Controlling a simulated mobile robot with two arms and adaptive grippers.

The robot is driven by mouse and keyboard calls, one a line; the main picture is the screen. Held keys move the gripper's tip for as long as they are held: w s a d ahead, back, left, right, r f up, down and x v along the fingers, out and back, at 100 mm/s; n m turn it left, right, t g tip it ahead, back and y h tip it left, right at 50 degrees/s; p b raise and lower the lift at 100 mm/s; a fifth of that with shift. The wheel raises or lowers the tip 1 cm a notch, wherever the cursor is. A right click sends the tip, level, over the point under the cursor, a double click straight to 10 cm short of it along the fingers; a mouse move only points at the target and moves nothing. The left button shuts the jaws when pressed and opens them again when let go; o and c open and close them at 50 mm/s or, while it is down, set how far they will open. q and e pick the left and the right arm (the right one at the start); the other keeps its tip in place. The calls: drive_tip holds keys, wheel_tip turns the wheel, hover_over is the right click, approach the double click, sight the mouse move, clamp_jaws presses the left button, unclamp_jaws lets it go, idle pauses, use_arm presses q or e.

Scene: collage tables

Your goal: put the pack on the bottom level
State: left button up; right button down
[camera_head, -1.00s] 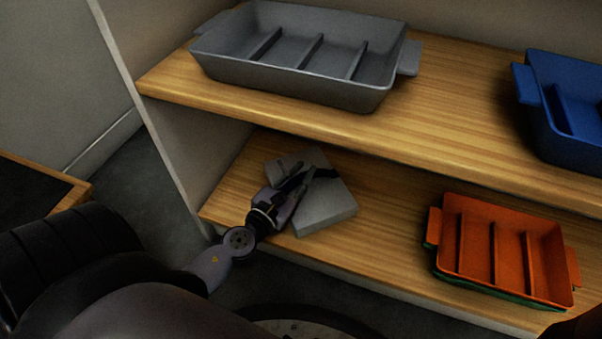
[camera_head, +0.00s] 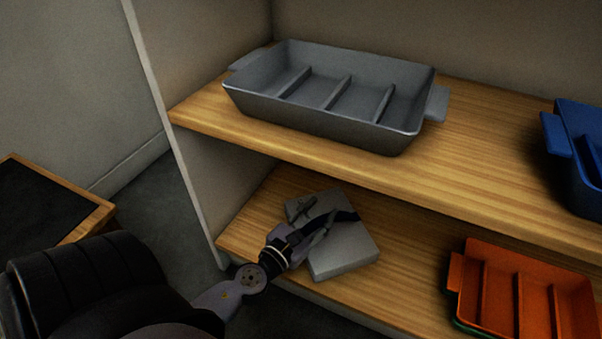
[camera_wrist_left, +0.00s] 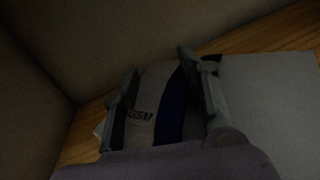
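The pack (camera_head: 341,246) is a flat light-grey block with a dark blue band. It lies on the bottom level (camera_head: 402,259), a wooden shelf, near its left end. My left gripper (camera_head: 318,217) is at the pack, its two fingers spread apart over it. In the left wrist view the gripper (camera_wrist_left: 163,88) shows a finger on each side of a printed, blue-banded part of the pack (camera_wrist_left: 143,112); the grey surface continues beyond the right finger. Whether the fingertips touch the pack is hard to tell. My right gripper is out of view.
A grey divided tray (camera_head: 325,125) stands on the upper shelf (camera_head: 480,160), with a blue tray (camera_head: 575,150) at its right. An orange tray (camera_head: 500,300) sits on the bottom level at right. The shelf's side wall (camera_head: 200,190) is close on the left.

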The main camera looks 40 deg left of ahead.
use_arm(q)
drive_tip(key=s+b, duration=0.3)
drive_tip(key=s, duration=0.6)
drive_tip(key=shift+s+d, duration=0.1)
drive_tip(key=shift+s, duration=0.1)
drive_tip(key=shift+s+r, duration=0.2)
drive_tip(key=shift+s, duration=0.6)
drive_tip(key=shift+o, duration=0.6)
drive_tip(key=o, duration=1.3)
